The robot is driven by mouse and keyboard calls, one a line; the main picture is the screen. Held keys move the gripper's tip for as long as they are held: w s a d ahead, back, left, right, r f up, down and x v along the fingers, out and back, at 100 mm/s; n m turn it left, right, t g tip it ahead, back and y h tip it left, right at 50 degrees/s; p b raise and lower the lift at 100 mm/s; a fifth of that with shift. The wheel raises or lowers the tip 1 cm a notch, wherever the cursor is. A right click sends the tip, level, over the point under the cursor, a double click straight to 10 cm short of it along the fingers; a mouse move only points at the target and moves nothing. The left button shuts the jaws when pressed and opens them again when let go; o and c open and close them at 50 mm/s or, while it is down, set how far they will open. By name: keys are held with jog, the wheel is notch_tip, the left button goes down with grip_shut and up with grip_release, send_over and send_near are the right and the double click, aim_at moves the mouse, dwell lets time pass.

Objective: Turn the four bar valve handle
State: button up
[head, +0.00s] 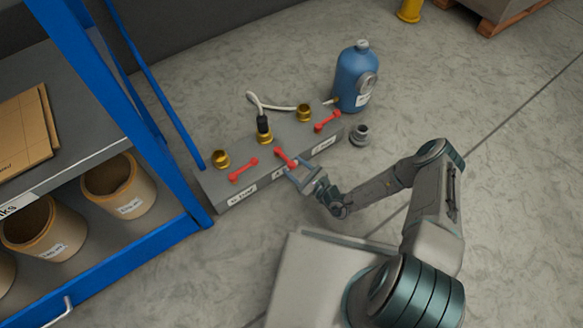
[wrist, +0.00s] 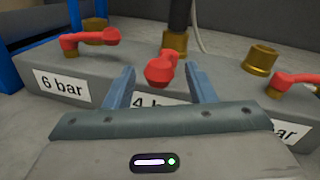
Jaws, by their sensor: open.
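The grey valve block (head: 222,188) carries three red handles, each with a brass fitting behind it. The middle red handle (head: 285,158) is the 4 bar one; its label (wrist: 145,101) is partly hidden by my gripper in the wrist view. In the wrist view this handle (wrist: 159,70) points toward me, between my fingers. My gripper (head: 292,167) is open, with a finger on each side of the handle's near end. I cannot tell whether either finger touches it. A black connector (head: 263,124) with a pale hose stands on the brass fitting behind this handle.
The 6 bar handle (wrist: 90,38) lies to the left and another red handle (head: 327,121) to the right. A blue bottle (head: 356,75) and a loose grey fitting (head: 360,135) stand beyond the block's right end. A blue-framed shelf (head: 150,150) stands close on the left.

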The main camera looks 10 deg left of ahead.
jog(key=shift+x, duration=0.95)
jog(key=shift+c, duration=0.3)
jog(key=c, duration=1)
jog(key=shift+d, duration=0.1)
grip_shut()
